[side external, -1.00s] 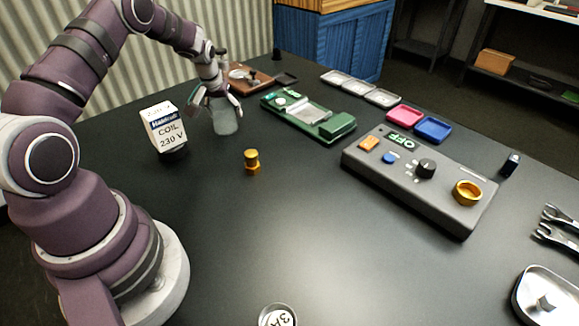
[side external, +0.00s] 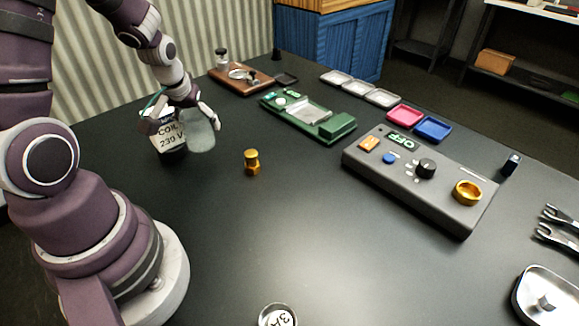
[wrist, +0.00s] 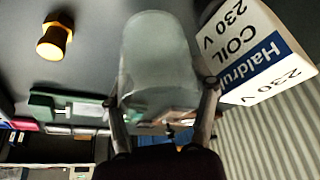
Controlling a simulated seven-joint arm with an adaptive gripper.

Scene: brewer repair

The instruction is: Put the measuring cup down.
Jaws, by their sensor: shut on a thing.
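The measuring cup (side external: 200,132) is a pale, translucent grey-green cup. In the wrist view the cup (wrist: 155,60) is between the two fingers of my gripper (wrist: 162,100). My gripper (side external: 186,116) is shut on it in the side view, close beside the coil box. I cannot tell whether the cup's base touches the table.
The white and blue coil box (side external: 168,136), also in the wrist view (wrist: 250,50), is right beside the cup. A brass fitting (side external: 252,162) stands to the right. A green device (side external: 310,118) and a grey control box (side external: 420,180) lie farther right.

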